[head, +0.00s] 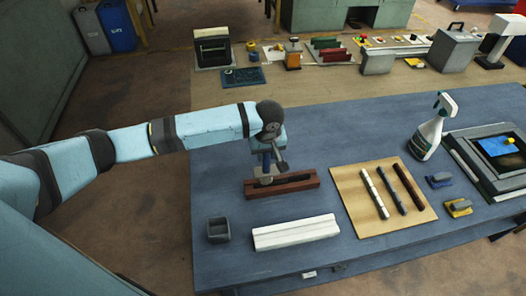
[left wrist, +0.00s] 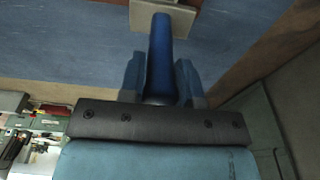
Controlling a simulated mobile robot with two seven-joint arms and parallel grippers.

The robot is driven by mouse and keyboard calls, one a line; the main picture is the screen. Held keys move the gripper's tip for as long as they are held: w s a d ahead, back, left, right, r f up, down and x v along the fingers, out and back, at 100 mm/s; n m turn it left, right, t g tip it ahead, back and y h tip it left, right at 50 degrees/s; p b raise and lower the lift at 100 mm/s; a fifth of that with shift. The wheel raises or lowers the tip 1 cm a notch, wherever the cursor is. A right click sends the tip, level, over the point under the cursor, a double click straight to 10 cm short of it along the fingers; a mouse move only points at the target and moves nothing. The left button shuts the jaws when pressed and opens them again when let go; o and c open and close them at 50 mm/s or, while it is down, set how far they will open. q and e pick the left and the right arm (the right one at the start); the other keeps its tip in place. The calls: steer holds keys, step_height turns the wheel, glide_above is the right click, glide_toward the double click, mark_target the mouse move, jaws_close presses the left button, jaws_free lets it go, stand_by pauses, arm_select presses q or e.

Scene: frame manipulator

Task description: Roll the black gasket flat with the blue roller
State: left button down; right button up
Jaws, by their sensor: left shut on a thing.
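My left gripper (head: 268,152) is above the middle-left of the table, pointing down. It is shut on the blue roller; the roller's blue handle (left wrist: 160,55) runs between the two fingers in the left wrist view. A pale block-like end (left wrist: 165,16) shows at the handle's far end. In the head view the roller's lower end (head: 266,181) is at the left half of a reddish-brown rail (head: 300,183); whether it touches cannot be told. A dark strip runs along the rail's top, possibly the black gasket, partly hidden by the roller. My right gripper is out of view.
A white block (head: 296,232) and a small grey open box (head: 218,230) lie in front of the rail. A tan board (head: 350,200) with three bars is to the right. A spray bottle (head: 432,128) stands beyond it. The blue table (head: 340,125) is clear behind the rail.

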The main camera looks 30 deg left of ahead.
arm_select(q)
steer(key=shift+w+d, duration=0.35)
steer(key=shift+d, duration=0.2)
steer(key=shift+w+d, duration=0.3)
steer(key=shift+d, duration=0.3)
steer(key=shift+w+d, duration=1.05)
steer(key=shift+d, duration=0.1)
steer(key=shift+w+d, duration=0.1)
steer(key=shift+d, duration=0.05)
steer(key=shift+w+d, duration=0.9)
steer(key=shift+d, duration=0.25)
steer(key=shift+w+d+f, duration=0.1)
steer(key=shift+w+d, duration=0.35)
steer(key=shift+d, duration=0.2)
steer(key=shift+w+d+f, duration=0.1)
steer(key=shift+w+d, duration=0.3)
steer(key=shift+d, duration=0.35)
